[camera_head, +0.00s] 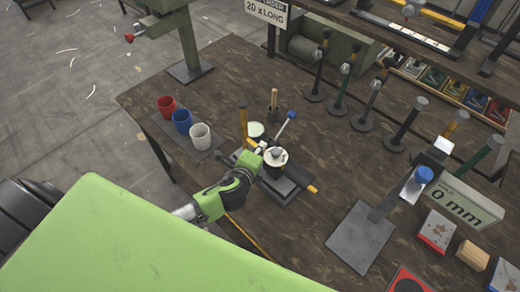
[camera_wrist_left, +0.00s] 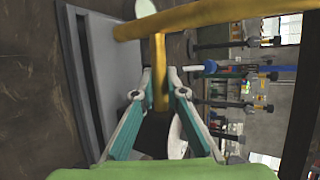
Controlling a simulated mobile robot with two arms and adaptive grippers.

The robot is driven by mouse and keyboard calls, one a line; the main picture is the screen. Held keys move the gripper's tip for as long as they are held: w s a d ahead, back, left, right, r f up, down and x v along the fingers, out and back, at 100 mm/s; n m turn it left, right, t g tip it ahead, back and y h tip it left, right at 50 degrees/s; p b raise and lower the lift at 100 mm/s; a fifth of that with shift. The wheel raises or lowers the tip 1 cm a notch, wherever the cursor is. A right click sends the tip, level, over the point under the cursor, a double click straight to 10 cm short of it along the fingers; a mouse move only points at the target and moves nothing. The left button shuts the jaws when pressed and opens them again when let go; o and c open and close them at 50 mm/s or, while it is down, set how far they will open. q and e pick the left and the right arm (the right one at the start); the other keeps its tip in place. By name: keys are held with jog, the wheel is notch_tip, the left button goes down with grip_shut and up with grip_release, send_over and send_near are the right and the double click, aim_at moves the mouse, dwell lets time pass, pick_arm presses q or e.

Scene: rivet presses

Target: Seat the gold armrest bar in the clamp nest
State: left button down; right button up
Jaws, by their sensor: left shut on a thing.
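The gold armrest bar (camera_head: 243,121) stands about upright in the head view, at the back left of the small press fixture. In the left wrist view the bar (camera_wrist_left: 215,18) runs across the top, with a short gold stem (camera_wrist_left: 158,70) between my fingers. My left gripper (camera_head: 258,150) is shut on this stem; its fingertips also show in the left wrist view (camera_wrist_left: 158,92). The fixture's dark grey base (camera_head: 283,188) lies under and beside the gripper; a grey plate (camera_wrist_left: 103,60) shows left of the fingers. The clamp nest is hard to make out and partly hidden. My right gripper is not in view.
Red (camera_head: 166,106), blue (camera_head: 182,121) and white (camera_head: 200,136) cups stand left of the fixture. A blue-knobbed lever (camera_head: 290,117) rises behind it. Several upright handled tools stand at the back right, and a blue-topped press (camera_head: 423,175) at right. Bare bench top lies between.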

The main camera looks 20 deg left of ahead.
pick_arm(q)
jog(key=shift+r, duration=0.1)
jog(key=shift+f, duration=0.4)
dwell(0.4)
jog(key=shift+s+f, duration=0.1)
dwell(0.5)
dwell(0.9)
jog(key=shift+p, duration=0.5)
